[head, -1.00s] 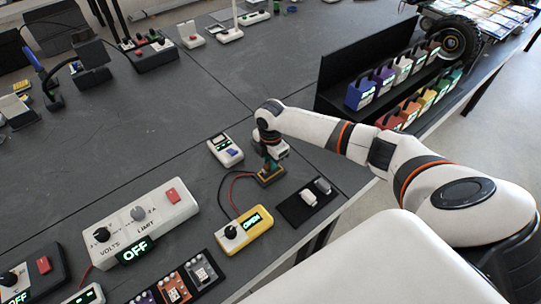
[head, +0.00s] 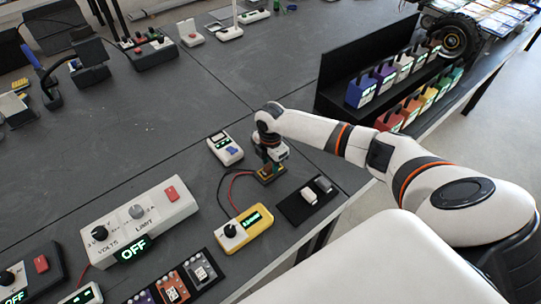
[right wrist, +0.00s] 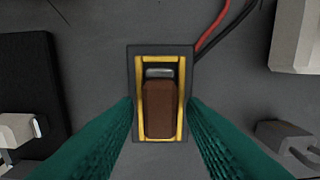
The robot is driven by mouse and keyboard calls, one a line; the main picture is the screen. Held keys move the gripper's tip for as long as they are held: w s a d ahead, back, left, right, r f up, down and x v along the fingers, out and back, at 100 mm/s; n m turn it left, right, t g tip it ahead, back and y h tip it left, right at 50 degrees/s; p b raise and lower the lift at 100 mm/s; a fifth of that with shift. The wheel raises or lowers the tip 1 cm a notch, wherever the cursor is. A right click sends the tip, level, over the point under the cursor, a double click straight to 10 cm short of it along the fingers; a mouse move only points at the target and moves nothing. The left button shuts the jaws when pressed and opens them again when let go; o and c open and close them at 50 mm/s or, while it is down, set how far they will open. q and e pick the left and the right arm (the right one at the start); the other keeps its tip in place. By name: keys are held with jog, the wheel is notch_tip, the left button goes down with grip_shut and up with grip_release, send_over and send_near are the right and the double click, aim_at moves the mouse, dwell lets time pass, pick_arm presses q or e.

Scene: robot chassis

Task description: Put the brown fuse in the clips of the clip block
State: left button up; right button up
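The brown fuse (right wrist: 160,108) lies between the two yellow metal strips of the clip block (right wrist: 133,60) in the right wrist view, with a silver end showing at its far end. The block has a dark base; in the head view it (head: 276,177) is mostly behind my right gripper (head: 267,167). The gripper's teal fingers (right wrist: 160,112) stand spread on either side of the fuse, with a visible gap to it on both sides. The fuse cannot be made out in the head view. My left gripper is not in view.
A yellow meter (head: 256,236) with a lit display is wired to the block. A black tray (head: 293,211) with light pieces lies right of it, and a white device (head: 225,149) upper left. A white power supply (head: 150,212) reads OFF.

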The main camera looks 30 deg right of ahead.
aim_at(271, 165)
jog(key=shift+o, duration=0.6)
jog(key=shift+r, duration=0.1)
notch_tip(271, 165, up, 12)
jog(key=b, duration=0.1)
dwell(0.4)
